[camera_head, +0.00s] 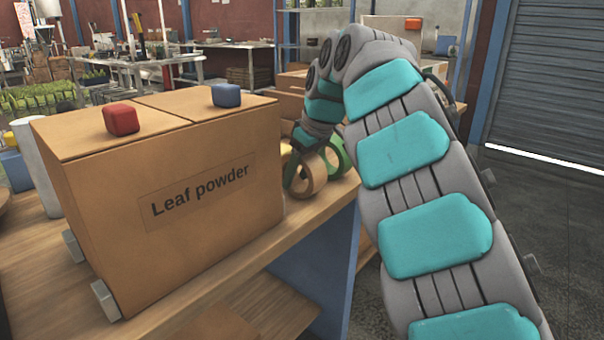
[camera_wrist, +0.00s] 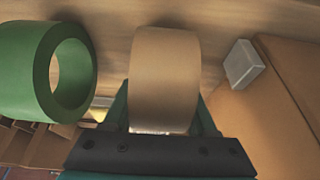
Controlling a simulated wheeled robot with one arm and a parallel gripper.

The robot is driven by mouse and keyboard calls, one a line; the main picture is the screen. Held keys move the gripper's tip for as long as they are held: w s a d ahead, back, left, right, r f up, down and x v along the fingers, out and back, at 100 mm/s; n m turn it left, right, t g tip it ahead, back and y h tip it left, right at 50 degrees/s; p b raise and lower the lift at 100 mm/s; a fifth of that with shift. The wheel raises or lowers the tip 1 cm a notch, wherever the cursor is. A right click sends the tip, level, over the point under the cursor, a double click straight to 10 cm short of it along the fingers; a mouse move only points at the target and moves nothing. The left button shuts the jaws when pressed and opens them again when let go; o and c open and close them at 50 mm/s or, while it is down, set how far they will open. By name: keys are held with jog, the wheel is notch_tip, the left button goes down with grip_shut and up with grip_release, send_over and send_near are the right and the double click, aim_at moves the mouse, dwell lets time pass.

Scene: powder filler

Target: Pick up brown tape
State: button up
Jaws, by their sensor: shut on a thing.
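The brown tape (camera_wrist: 164,75) is a tan roll, seen in the middle of the wrist view between the fingers of my gripper (camera_wrist: 162,112). My gripper (camera_head: 303,160) is shut on it; the fingers lie along both sides of the roll. In the head view the brown tape (camera_head: 307,176) shows as a ring at the end of my arm, beside the right side of the Leaf powder box. From these frames I cannot tell whether the roll still touches the table.
A green tape roll (camera_wrist: 38,72) stands close on the left in the wrist view, and behind the brown tape in the head view (camera_head: 338,152). The Leaf powder box (camera_head: 190,225) stands close by, with a red block (camera_head: 121,119) and a blue block (camera_head: 226,95) on top. The wooden table (camera_head: 225,268) ends just right of the tapes.

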grip_shut()
jog(key=shift+r, duration=0.1)
